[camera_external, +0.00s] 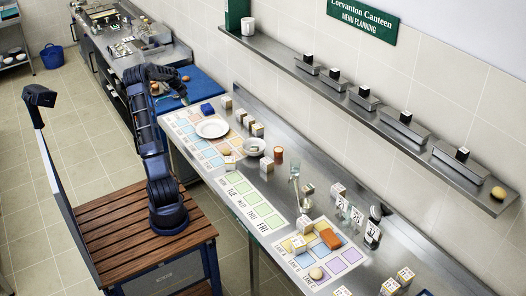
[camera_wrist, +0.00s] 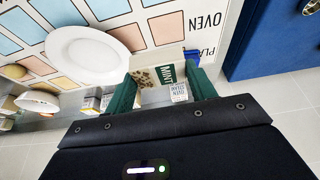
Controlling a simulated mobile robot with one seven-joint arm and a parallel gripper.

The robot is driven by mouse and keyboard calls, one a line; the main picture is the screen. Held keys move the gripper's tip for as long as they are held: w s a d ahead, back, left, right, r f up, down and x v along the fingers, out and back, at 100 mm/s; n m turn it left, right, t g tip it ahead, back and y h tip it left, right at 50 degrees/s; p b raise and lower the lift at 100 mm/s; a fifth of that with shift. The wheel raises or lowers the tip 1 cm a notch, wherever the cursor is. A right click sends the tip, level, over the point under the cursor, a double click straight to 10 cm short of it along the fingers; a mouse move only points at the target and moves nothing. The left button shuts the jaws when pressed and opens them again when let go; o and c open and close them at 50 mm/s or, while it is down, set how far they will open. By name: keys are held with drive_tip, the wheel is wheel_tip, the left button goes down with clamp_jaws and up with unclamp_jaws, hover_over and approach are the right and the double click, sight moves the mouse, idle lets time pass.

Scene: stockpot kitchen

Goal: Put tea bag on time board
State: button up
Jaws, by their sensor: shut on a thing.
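In the external view my gripper (camera_external: 184,99) is above the far left end of the counter; the tea bag is too small to make out there. A white board with coloured cells and "OVEN" lettering (camera_wrist: 204,20) lies below; it also shows in the external view (camera_external: 180,123). A weekday board (camera_external: 250,205) lies nearer. I cannot tell which is the time board.
A white plate (camera_external: 212,128) sits on the coloured board, with a blue block (camera_external: 207,108) beside it. Several small cubes, a bowl (camera_external: 255,147) and a glass jar (camera_external: 295,168) stand along the counter.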

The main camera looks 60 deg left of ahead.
sight(190, 121)
wheel_tip(190, 121, down, 14)
drive_tip(key=shift+r, duration=0.1)
idle(0.5)
drive_tip(key=o, duration=1)
drive_tip(key=shift+c, duration=0.2)
drive_tip(key=v, duration=1.2)
